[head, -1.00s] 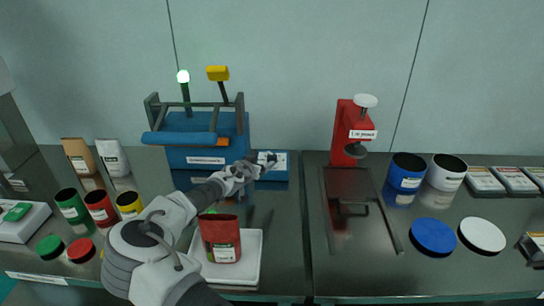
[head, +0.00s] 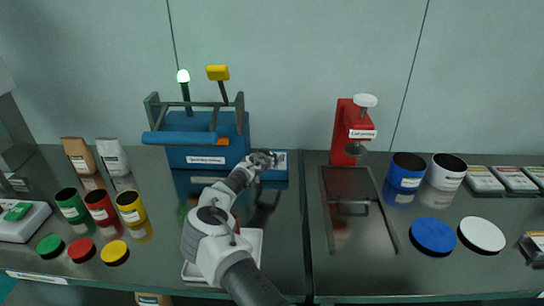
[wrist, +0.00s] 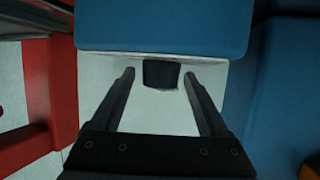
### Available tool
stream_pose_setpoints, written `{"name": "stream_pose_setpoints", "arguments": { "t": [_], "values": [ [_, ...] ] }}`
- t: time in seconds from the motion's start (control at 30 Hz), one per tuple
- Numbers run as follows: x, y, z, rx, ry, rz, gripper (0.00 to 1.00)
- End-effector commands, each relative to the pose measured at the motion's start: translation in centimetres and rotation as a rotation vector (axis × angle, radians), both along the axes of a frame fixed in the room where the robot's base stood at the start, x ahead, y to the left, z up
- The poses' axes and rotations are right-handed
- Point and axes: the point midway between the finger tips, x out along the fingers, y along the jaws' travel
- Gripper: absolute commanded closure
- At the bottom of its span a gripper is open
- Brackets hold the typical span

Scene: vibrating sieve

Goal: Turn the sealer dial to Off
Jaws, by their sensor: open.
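The black dial (wrist: 161,75) is on this panel. My gripper (wrist: 159,77) is open, with one finger on each side of the dial and a visible gap to each. In the head view my gripper (head: 267,158) is at the panel and hides the dial. Dial markings cannot be read.
A red press (head: 350,120) stands to the right, behind a dark tray. Open cans, with lids in front, stand left (head: 130,205) and right (head: 407,170). A white tray (head: 250,245) lies beneath my arm. Countertop between my arm and the red press is clear.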

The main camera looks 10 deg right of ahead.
Motion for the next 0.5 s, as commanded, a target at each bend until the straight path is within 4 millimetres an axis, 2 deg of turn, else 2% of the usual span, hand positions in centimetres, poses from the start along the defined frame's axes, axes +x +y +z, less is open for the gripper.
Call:
{"name": "stream_pose_setpoints", "arguments": {
  "t": [0.27, 0.5],
  "values": [
    [0.05, -0.03, -0.05, 0.0, 0.0, 0.0, 0.22],
    [0.04, -0.02, -0.04, 0.0, 0.0, 0.0, 0.65]
  ]
}}
